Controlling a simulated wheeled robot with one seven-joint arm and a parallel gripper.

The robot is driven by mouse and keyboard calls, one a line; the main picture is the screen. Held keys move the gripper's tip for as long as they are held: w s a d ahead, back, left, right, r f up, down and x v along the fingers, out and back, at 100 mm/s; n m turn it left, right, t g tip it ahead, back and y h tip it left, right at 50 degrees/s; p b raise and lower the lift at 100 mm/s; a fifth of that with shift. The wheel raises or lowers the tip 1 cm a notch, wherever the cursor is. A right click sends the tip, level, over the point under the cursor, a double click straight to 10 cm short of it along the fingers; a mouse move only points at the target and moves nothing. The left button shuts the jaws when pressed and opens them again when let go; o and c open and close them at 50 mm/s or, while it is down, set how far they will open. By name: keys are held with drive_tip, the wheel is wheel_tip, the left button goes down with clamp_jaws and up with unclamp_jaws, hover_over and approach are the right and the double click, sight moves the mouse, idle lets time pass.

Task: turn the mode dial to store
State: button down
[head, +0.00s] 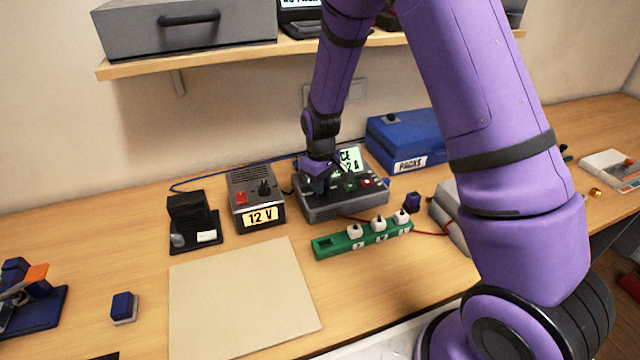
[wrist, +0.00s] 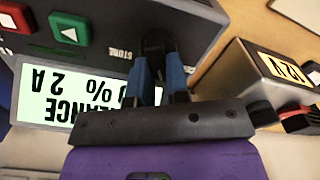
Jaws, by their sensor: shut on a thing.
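The charger (head: 345,203) is a dark grey box on the bench with a lit display (head: 351,160). In the wrist view its display (wrist: 72,88) appears upside down, reading in part "BALANCE" and "2 A". The black mode dial (wrist: 156,42) sits on the charger's panel, with the printed word STORE (wrist: 119,54) beside it. My gripper (head: 317,186) is at the charger's left part; in the wrist view its blue fingers (wrist: 160,68) are shut on the dial. The fingers hide much of the dial, and I cannot tell where its pointer stands.
A 12 V power supply (head: 256,200) stands close left of the charger. A green strip with white cells (head: 362,238) lies in front, a blue case (head: 405,140) behind right. A shelf (head: 200,57) hangs above. A pale mat (head: 243,298) lies bare at the front.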

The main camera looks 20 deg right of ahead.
drive_tip(key=m, duration=0.4)
drive_tip(key=shift+w+d+m, duration=0.15)
drive_tip(key=shift+d+m, duration=0.05)
drive_tip(key=shift+m, duration=0.1)
drive_tip(key=m, duration=0.4)
drive_tip(key=shift+d+m, duration=0.2)
drive_tip(key=shift+m, duration=0.1)
drive_tip(key=m, duration=0.4)
drive_tip(key=shift+d, duration=0.15)
drive_tip(key=shift+s+d+m, duration=0.1)
drive_tip(key=shift+s+m, duration=0.05)
drive_tip(key=shift+m, duration=0.85)
drive_tip(key=shift+s+d+m, duration=0.1)
drive_tip(key=shift+s+m, duration=0.05)
drive_tip(key=shift+m, duration=0.85)
drive_tip(key=c, duration=1.1)
unclamp_jaws()
drive_tip(key=shift+r, duration=0.1)
